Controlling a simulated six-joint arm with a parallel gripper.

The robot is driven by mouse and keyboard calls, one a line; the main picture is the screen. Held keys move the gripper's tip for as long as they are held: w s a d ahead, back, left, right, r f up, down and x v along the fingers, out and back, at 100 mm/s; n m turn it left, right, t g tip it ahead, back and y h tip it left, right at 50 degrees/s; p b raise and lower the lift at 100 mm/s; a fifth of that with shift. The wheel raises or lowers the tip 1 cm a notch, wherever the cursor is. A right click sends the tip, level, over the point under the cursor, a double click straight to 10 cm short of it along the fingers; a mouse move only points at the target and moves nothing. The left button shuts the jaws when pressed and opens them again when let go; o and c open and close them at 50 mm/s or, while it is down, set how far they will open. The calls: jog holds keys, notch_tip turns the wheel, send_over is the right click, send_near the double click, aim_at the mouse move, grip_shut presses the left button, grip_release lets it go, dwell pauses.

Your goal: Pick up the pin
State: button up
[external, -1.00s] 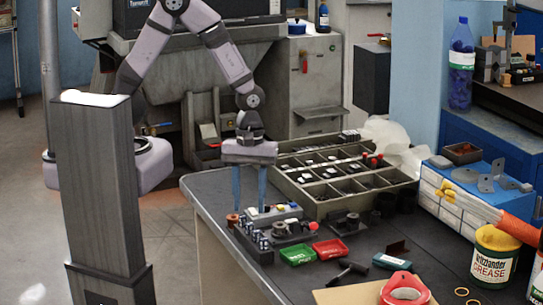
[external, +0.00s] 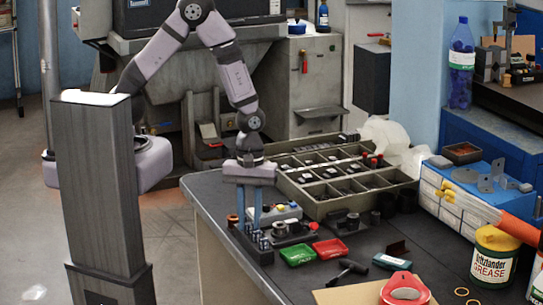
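Several dark pins with bluish-grey tops stand in a black block (external: 262,256) at the near left corner of the bench. My gripper (external: 249,228) points straight down over the far-left end of this block. Its two blue fingers are apart with a narrow gap between them, and their tips are at the height of the pin tops. A pin may stand between the tips, but it is too small to tell, and I cannot see contact. The left finger covers part of the block's far end.
A large compartment tray (external: 345,207) stands farther back. Open floor lies left of the bench.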

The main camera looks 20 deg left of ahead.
grip_shut()
jog(key=shift+r, duration=0.15)
notch_tip(320, 180, up, 10)
dwell(0.7)
